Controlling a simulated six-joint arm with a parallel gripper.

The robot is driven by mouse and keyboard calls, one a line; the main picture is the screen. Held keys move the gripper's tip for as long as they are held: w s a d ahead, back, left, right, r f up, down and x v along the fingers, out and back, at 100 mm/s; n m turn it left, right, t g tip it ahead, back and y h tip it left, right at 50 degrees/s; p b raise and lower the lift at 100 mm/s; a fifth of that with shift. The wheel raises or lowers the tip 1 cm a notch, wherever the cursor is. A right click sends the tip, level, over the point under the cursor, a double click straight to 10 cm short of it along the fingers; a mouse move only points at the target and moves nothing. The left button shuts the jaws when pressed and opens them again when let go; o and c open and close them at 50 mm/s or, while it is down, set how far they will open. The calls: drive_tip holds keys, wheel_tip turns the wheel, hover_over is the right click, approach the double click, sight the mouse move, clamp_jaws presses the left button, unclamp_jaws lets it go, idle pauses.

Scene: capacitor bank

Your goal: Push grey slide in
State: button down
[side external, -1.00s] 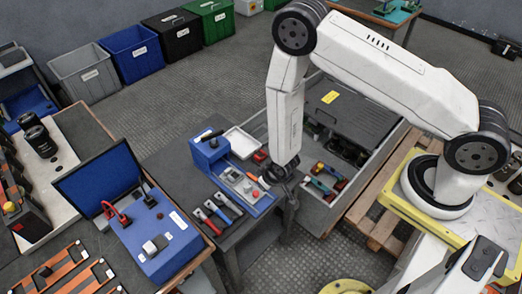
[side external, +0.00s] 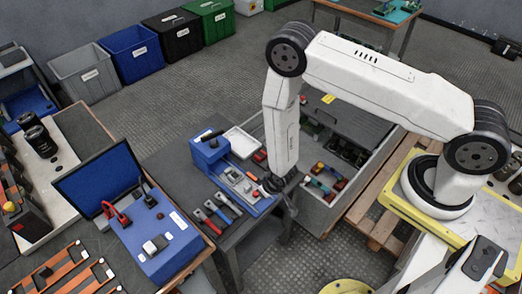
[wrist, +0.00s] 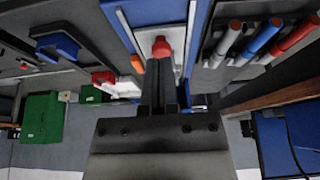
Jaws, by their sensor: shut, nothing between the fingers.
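The blue fixture (side external: 213,153) stands on the dark bench, with a grey slide (side external: 238,179) lying along its bed. In the wrist view the blue fixture (wrist: 172,12) is at top centre, with the pale grey slide (wrist: 147,38) and a red knob (wrist: 161,47) on it. My gripper (side external: 270,185) is low at the near right end of the fixture. In the wrist view my gripper (wrist: 160,88) is shut and empty, its fingers pointing at the slide just below the red knob. I cannot tell whether the fingertips touch the slide.
Several tools with red, blue and grey handles (side external: 222,211) lie beside the fixture. A white tray (side external: 241,141) is behind it. A grey bin with coloured parts (side external: 325,178) stands to the right. A blue case (side external: 158,243) is to the left.

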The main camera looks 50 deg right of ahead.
sight(249, 187)
drive_tip(key=shift+f, duration=1.8)
drive_tip(key=shift+w, duration=0.25)
drive_tip(key=shift+w, duration=4.55)
drive_tip(key=shift+s, duration=0.2)
drive_tip(key=shift+s, duration=1.35)
